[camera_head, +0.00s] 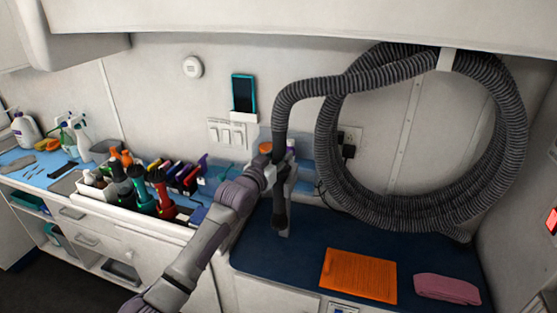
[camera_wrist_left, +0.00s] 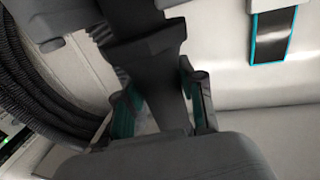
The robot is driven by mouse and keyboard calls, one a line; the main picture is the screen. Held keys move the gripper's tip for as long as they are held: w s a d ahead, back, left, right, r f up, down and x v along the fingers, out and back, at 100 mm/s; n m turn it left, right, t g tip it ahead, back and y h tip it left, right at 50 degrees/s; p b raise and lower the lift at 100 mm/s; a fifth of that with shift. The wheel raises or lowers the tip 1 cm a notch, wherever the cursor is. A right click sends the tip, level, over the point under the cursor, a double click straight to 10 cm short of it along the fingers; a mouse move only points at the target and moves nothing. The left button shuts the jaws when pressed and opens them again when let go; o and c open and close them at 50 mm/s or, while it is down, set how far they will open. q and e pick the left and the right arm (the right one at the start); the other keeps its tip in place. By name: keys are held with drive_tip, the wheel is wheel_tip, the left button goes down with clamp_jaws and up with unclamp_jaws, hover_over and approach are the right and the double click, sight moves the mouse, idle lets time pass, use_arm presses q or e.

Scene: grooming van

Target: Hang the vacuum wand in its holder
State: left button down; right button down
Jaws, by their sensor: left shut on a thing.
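The vacuum wand (camera_head: 280,208) is a dark tube at the end of the ribbed grey hose (camera_head: 335,84). It stands roughly upright over the blue counter mat, its lower end pointing down. My left gripper (camera_head: 276,172) is shut on the wand at its middle. In the left wrist view the dark wand (camera_wrist_left: 158,82) lies between the two teal-lined fingers of my left gripper (camera_wrist_left: 160,108). I cannot pick out the wand's holder for sure; the gripper and wand cover part of the wall side there. My right gripper is not in view.
The hose hangs in large coils from a wall hook (camera_head: 447,60). A caddy (camera_head: 150,222) of bottles and tools stands left. A phone (camera_head: 243,92) is on the wall.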

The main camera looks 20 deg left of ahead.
use_arm(q)
drive_tip(key=shift+s+r, duration=0.1)
drive_tip(key=shift+r, duration=0.1)
idle(0.6)
drive_tip(key=shift+f, duration=0.2)
idle(0.4)
drive_tip(key=shift+f, duration=0.4)
drive_tip(key=c, duration=0.6)
unclamp_jaws()
drive_tip(key=shift+o, duration=0.4)
drive_tip(key=shift+f, duration=0.25)
drive_tip(key=o, duration=0.5)
drive_tip(key=shift+r, duration=0.1)
